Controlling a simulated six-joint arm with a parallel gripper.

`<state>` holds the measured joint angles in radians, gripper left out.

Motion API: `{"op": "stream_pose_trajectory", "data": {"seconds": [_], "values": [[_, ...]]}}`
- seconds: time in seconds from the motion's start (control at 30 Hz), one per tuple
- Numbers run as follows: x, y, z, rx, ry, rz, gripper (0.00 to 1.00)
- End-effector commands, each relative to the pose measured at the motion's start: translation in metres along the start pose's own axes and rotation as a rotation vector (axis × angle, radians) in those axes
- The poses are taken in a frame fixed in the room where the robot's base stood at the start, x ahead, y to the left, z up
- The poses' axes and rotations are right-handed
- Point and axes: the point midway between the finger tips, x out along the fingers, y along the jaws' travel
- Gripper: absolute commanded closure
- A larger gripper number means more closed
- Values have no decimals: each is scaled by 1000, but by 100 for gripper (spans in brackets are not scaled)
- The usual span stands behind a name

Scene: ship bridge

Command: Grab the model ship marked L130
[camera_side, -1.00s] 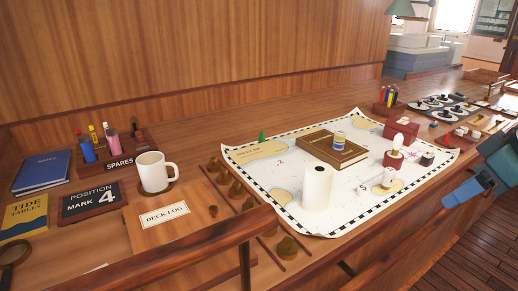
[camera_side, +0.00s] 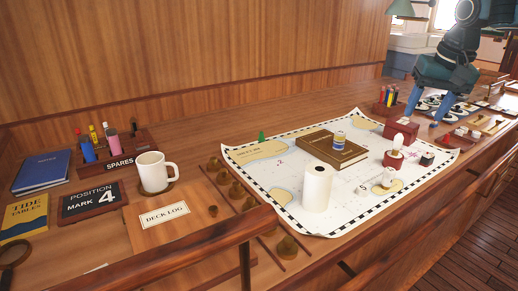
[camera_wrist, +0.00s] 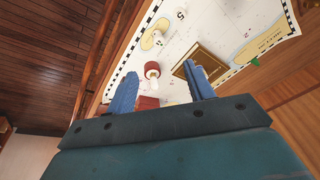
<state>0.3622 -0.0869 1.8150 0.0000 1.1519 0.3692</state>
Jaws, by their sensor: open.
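My gripper (camera_side: 427,108) is at the upper right of the side view, with its two blue fingers pointing down and spread apart. It is above or beside several small dark models on pale round discs (camera_side: 424,104), which it partly hides. These may be model ships, but no L130 marking is readable. In the wrist view my gripper (camera_wrist: 160,75) is open, with nothing held between its fingers. That view shows the chart and no model ship that I can make out.
The chart (camera_side: 285,205) bears a brown book (camera_side: 335,153), a white roll (camera_side: 317,188) and small models. A pencil box (camera_side: 387,109) and a red box (camera_side: 401,131) stand near my gripper. A wooden rail (camera_side: 200,245) runs along the front. A mug (camera_side: 153,173) stands at left.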

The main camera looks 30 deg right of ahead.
Motion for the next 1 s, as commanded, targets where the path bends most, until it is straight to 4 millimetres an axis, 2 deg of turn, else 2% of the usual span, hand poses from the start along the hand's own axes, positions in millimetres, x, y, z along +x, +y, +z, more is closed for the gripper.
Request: {"op": "stream_pose_trajectory", "data": {"seconds": [0.03,0.27,0.6,0.8,1.0], "values": [[5,4,-14,42,-11,11,47],[25,26,-70,228,-56,54,47],[69,79,-142,503,-119,117,47],[100,119,-174,664,-155,154,47],[124,153,-192,783,-181,180,47]]}}
